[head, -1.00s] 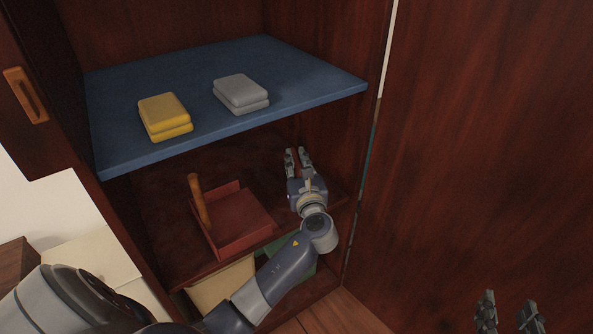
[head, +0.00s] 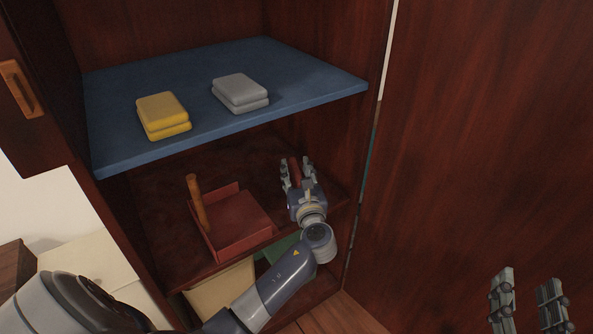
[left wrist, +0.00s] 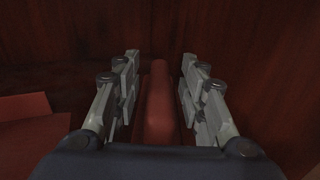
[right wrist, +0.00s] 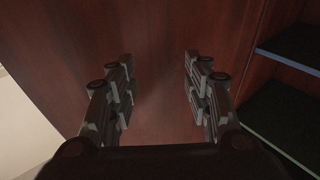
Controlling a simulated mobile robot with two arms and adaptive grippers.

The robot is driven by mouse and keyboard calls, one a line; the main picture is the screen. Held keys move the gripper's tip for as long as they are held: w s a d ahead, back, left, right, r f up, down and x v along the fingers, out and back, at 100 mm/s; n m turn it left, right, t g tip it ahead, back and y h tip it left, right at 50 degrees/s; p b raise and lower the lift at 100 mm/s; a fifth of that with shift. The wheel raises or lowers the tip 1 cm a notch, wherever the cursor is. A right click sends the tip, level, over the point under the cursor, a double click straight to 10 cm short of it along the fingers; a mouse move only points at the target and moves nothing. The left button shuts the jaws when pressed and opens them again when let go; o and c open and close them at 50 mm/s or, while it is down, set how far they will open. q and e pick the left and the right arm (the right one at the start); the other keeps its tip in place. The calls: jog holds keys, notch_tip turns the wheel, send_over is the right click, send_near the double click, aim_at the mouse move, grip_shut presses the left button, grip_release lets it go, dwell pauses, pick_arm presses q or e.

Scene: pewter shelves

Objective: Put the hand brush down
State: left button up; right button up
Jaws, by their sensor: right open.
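The red hand brush (head: 294,171) is on the middle shelf, at the right of the dustpan. My left gripper (head: 297,166) is around it with its fingers spread. In the left wrist view the brush (left wrist: 158,100) lies lengthwise between the two fingers, with a gap on each side. The brush's underside is hidden, so its contact with the shelf does not show. My right gripper (head: 527,280) is open and empty, low in front of the wooden panel at the right.
A red dustpan (head: 240,222) with an upright orange-brown handle stands on the middle shelf (head: 160,228). The blue shelf (head: 300,85) above holds a yellow stack (head: 163,115) and a grey stack (head: 240,93). Beige and green things (head: 222,285) sit below.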

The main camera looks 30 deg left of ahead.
pick_arm(q)
jog(key=shift+r, duration=0.2)
jog(key=shift+s+d, duration=0.15)
jog(key=shift+d, duration=0.05)
jog(key=s+d+f+n+g+h+p, duration=0.1)
jog(key=s+d+f+n+h, duration=0.25)
jog(key=s+d+n, duration=0.3)
jog(key=s+d+f+n+h+p, duration=0.2)
jog(key=s+d+f+n+h, duration=0.1)
jog(key=s+d+n+h, duration=0.3)
jog(key=s+d+r+n+h, duration=0.4)
jog(key=s+d+n+h, duration=0.2)
jog(key=d+n, duration=0.3)
jog(key=n, duration=0.3)
jog(key=shift+s+r+t, duration=0.2)
jog(key=shift+r+t, duration=0.1)
jog(key=shift+r, duration=0.1)
pick_arm(e)
jog(key=s+d+f+g+h, duration=0.2)
jog(key=f+g, duration=0.5)
jog(key=f, duration=0.5)
jog(key=shift+s+d, duration=0.2)
jog(key=shift+s, duration=0.35)
